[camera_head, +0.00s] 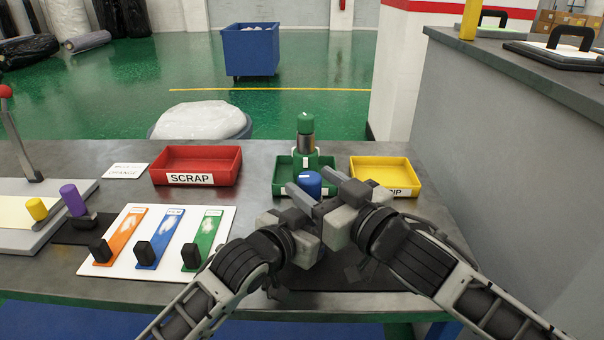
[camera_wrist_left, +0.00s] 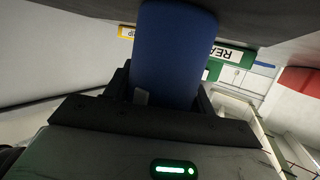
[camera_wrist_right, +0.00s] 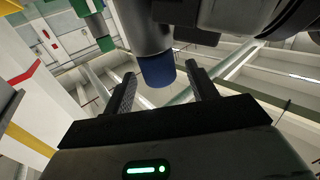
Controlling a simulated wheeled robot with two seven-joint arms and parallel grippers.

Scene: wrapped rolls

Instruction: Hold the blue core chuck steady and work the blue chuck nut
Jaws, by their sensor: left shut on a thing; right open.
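The blue chuck nut (camera_head: 309,183) shows as a blue cap in the head view; it also shows in the right wrist view (camera_wrist_right: 157,71), at the end of a grey shaft (camera_wrist_right: 143,28). The blue core chuck (camera_wrist_left: 172,55) is a blue cylinder between my left fingers in the left wrist view. My left gripper (camera_head: 304,236) is shut on it. My right gripper (camera_head: 312,181) is open, its fingers on either side of the nut; I cannot tell whether they touch it. In the head view the grippers hide the chuck's body.
A white board (camera_head: 124,265) with coloured strips lies left. A grey counter (camera_head: 480,110) rises at right.

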